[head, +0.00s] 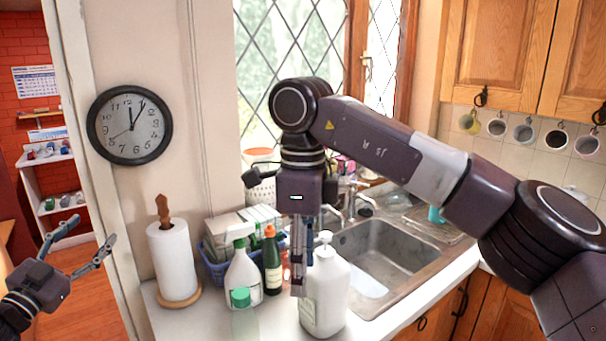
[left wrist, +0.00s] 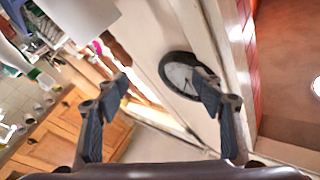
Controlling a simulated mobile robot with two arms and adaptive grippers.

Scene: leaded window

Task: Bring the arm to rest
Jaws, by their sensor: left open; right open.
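My left gripper (head: 92,238) is open and empty at the far left of the head view, in front of the red-walled doorway. Its two spread fingers also show in the left wrist view (left wrist: 166,84), with nothing between them. My right arm reaches in from the right across the sink. My right gripper (head: 298,285) points down over the counter, its fingers seen nearly edge-on. It is beside the white pump bottle (head: 326,292) and overlaps it in the picture; I cannot tell whether they touch. Nothing is visible between the right fingers.
A spray bottle (head: 243,272), a dark green bottle (head: 271,262) and a green-capped bottle (head: 243,322) stand close to my right gripper. A paper towel roll (head: 173,262) stands at left. The sink (head: 385,250) lies at right. A clock (head: 130,125) hangs on the wall.

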